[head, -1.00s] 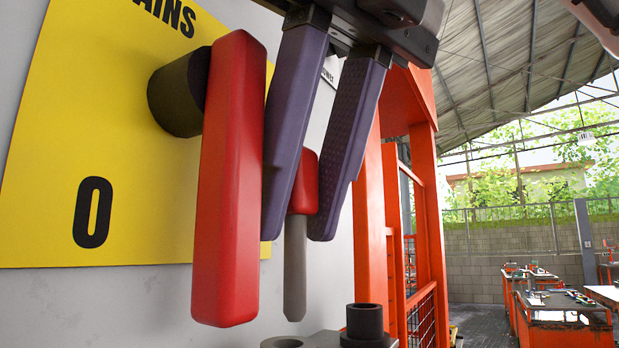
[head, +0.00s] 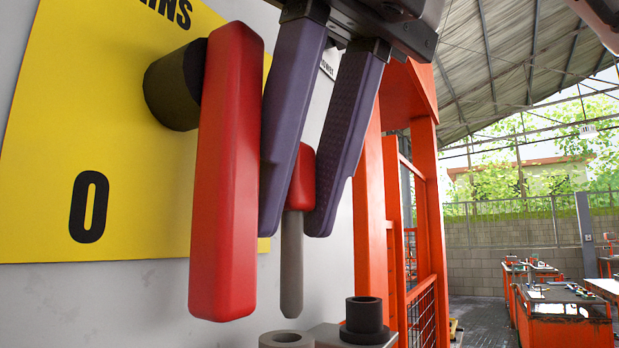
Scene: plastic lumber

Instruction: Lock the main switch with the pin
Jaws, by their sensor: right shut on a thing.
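The main switch's red handle (head: 228,175) hangs nearly upright from a black round hub (head: 175,88) on a yellow plate (head: 115,165), beside a large black 0. My right gripper (head: 292,225) comes in from above, with two purple fingers. It is shut on the red grip of the pin (head: 292,265), whose grey shaft points straight down. The pin is to the right of the handle. Its tip is above two ring-shaped sockets, a grey one (head: 287,339) and a black one (head: 365,318), and appears apart from them. My left gripper is out of view.
An orange frame (head: 430,190) with mesh stands just right of the gripper. A pale wall panel (head: 60,310) lies behind the switch. Orange workbenches (head: 560,310) stand far off at the right, with open floor before them.

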